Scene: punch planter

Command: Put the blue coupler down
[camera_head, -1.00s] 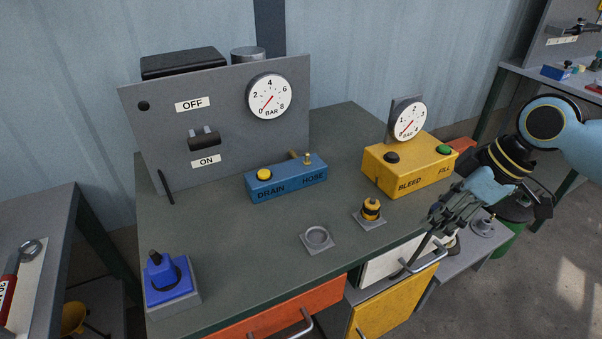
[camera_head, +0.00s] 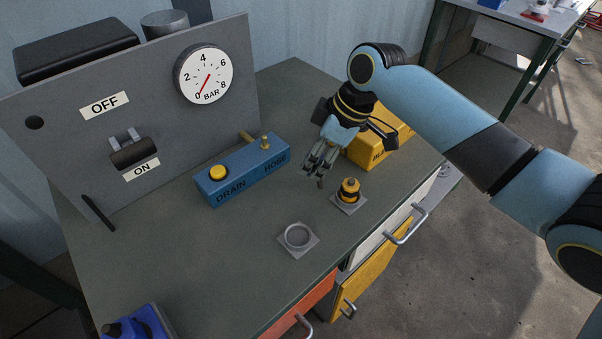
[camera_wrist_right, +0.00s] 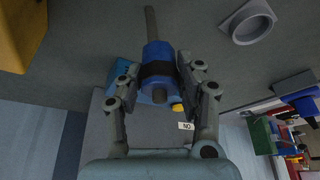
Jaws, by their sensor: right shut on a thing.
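The blue coupler (camera_wrist_right: 157,55), a blue cylinder with a black band and a thin grey stem, sits between the fingers of my right gripper (camera_wrist_right: 160,75) in the right wrist view. In the head view my right gripper (camera_head: 319,166) is shut and hangs over the bench, between the blue drain/hose box and the yellow box; its fingers mostly hide the coupler there. An empty ring holder (camera_head: 297,237) on a square plate lies on the bench, nearer the front; it also shows in the right wrist view (camera_wrist_right: 249,23). My left gripper is not in view.
A yellow-and-black coupler (camera_head: 348,190) stands on a square plate close to my right gripper. The blue drain/hose box (camera_head: 245,172) and yellow box (camera_head: 369,150) stand behind. A grey gauge panel (camera_head: 70,145) rises at the back left. The bench's front middle (camera_head: 210,270) is clear.

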